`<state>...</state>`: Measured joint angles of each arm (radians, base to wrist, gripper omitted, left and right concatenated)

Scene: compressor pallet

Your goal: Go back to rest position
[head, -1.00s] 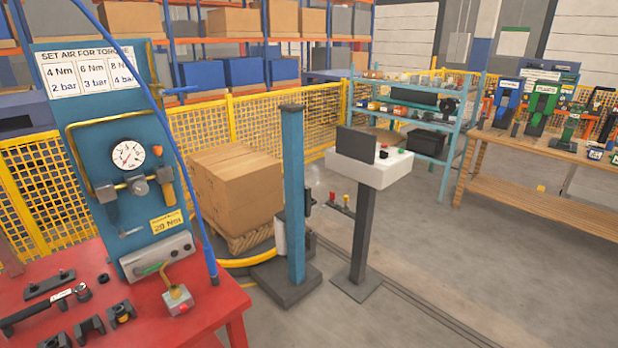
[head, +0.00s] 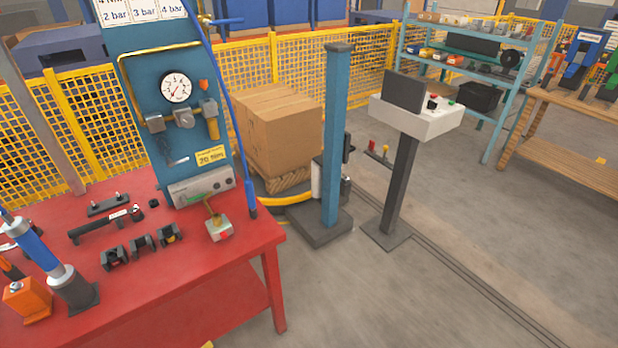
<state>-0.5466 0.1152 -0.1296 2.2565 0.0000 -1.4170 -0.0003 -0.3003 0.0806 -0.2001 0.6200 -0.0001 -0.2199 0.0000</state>
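Neither of my grippers shows in the head view. No part of my arms can be made out, so I cannot see whether a gripper holds anything. The red workbench (head: 180,303) fills the lower left. On it stands the blue air panel (head: 137,85) with a round pressure gauge (head: 176,88) and a yellow torque label (head: 211,156). A torque wrench (head: 105,222) and several black clamp-like parts (head: 143,246) lie on the bench top. A blue and grey tool (head: 45,255) stands at the left edge beside an orange block (head: 27,300).
A blue post (head: 335,140) on a dark base stands right of the bench. Beside it is a control pedestal (head: 415,117). A carton stack (head: 277,130) sits on a pallet behind. A yellow fence (head: 362,60) runs across the back. The floor (head: 480,255) at the right is open.

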